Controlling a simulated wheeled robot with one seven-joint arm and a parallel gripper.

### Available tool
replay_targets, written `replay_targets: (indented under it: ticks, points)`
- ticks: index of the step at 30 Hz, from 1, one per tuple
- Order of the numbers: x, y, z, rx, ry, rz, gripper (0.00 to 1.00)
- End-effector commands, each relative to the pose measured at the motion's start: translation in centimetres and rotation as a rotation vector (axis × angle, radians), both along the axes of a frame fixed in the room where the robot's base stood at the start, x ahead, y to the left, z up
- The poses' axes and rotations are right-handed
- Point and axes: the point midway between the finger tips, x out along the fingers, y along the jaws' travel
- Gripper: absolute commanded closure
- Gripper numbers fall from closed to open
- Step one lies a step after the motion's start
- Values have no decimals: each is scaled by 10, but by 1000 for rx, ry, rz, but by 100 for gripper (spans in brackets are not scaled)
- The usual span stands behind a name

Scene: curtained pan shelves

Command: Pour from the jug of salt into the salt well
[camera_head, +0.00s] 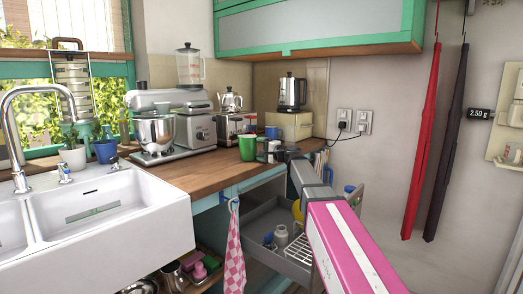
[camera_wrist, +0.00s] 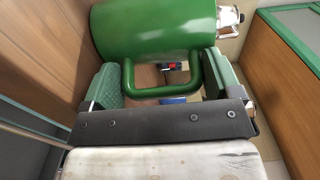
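A green jug (camera_head: 247,147) stands near the front edge of the wooden counter in the head view. In the wrist view, its rounded green body (camera_wrist: 155,32) lies across the top and its loop handle points towards me. My gripper (camera_wrist: 165,82) has its fingers well apart, one at each end of the handle. I cannot tell whether the pads press on the handle. In the head view my gripper (camera_head: 275,152) is just right of the jug. I cannot pick out the salt well for certain among the small items by the gripper.
A blue cup (camera_head: 271,132) and a toaster (camera_head: 237,127) stand behind the jug. A mixer (camera_head: 157,132) is to the left, a kettle (camera_head: 292,92) to the right. An open drawer (camera_head: 270,218) sticks out below my arm. The wood left of the jug is clear.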

Motion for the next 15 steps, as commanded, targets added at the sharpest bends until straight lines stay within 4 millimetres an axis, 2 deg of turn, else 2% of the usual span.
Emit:
replay_targets:
  ticks: [2,10,15]
  points:
    - [0,0,0,1,-1,0,0]
    - [-1,-1,0,-1,0,0,0]
    - [-13,-15,0,-1,0,-1,0]
